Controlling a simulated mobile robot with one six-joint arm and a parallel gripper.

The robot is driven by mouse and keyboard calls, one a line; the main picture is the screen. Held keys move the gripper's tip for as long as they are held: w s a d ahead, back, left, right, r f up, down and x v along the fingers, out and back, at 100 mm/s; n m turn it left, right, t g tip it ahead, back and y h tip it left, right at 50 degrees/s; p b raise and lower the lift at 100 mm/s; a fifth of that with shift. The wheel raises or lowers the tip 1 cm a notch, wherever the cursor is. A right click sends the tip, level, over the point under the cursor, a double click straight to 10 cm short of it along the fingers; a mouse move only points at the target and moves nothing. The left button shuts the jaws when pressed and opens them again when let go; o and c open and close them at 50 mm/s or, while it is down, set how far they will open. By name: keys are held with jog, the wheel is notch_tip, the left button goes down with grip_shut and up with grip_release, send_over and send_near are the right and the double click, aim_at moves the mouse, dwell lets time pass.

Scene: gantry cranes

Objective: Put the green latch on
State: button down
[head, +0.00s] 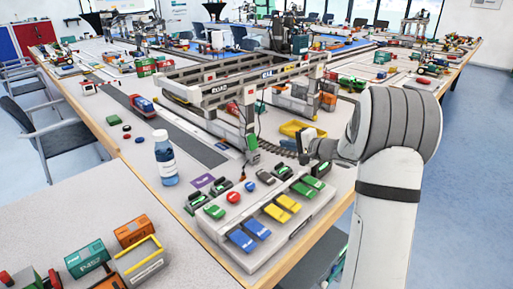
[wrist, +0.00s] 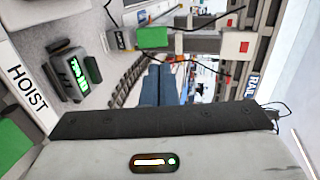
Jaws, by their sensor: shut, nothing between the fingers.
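My gripper (head: 308,150) is above the far right end of a pale control panel (head: 268,238). In the wrist view its two dark blue fingers (wrist: 158,85) lie close together with nothing between them. The panel bears several green controls, among them a green pair (head: 307,186) on its right side and a green round cap (head: 214,211) on its left. The wrist view shows a dark switch with a lit green face (wrist: 78,88) beside the fingers, apart from them, and part of a green control (wrist: 14,145) by the HOIST lettering. I cannot tell which is the latch.
Yellow rockers (head: 282,208) and blue rockers (head: 249,235) sit on the panel. A blue bottle (head: 165,160) stands to its left. A gantry crane (head: 240,90) rises behind, with a green block (head: 252,142) low on its near leg. A yellow tray (head: 296,129) lies beyond my gripper.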

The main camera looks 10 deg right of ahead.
aim_at(253, 138)
jog(key=shift+w+d, duration=0.15)
jog(key=shift+d, duration=0.1)
jog(key=shift+a, duration=0.1)
jog(key=p+x, duration=0.1)
jog(key=x, duration=1.3)
